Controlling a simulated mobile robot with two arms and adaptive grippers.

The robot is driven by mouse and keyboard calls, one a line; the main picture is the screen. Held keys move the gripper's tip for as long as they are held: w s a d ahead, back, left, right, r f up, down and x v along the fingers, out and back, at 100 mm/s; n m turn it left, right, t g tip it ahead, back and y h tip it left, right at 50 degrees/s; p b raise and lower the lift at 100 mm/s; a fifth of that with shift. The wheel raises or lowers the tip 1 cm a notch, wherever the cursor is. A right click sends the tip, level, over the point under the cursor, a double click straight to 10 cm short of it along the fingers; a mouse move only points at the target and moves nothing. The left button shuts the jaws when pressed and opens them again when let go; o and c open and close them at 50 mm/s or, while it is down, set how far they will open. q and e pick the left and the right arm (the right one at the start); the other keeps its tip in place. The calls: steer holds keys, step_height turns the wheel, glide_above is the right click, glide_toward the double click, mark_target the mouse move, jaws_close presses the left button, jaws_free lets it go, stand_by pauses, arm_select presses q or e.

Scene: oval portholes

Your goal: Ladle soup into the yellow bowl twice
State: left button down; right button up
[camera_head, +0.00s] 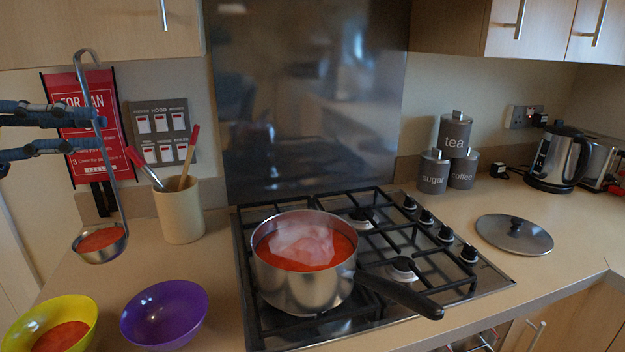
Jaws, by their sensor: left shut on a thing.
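My left gripper (100,133) comes in from the left and is shut on the handle of the ladle (113,170). The ladle hangs upright with its hooked end at the top. Its bowl holds red soup (100,239) and is above the counter, up and right of the yellow bowl. The yellow bowl (83,309) stands at the lower left, partly cut off by the frame, with some red soup in it. The steel pot (303,291) of red soup stands on the hob, its black handle pointing right. My right gripper is not in view.
A purple bowl (164,315) stands right of the yellow bowl, and looks empty. A utensil pot (180,217) stands behind it. The pot lid (514,235) lies on the counter right of the hob (470,290). Canisters (455,133) and a kettle (556,158) stand further back.

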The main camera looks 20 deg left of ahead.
arm_select(q)
steer(key=shift+s+d+f+b+v, duration=0.35)
steer(key=shift+b+v, duration=0.95)
steer(key=shift+v, duration=5)
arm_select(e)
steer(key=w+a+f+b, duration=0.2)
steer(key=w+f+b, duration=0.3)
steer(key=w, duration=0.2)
arm_select(q)
step_height(320, 180, down, 10)
steer(key=b, duration=0.4)
steer(key=shift+r, duration=0.25)
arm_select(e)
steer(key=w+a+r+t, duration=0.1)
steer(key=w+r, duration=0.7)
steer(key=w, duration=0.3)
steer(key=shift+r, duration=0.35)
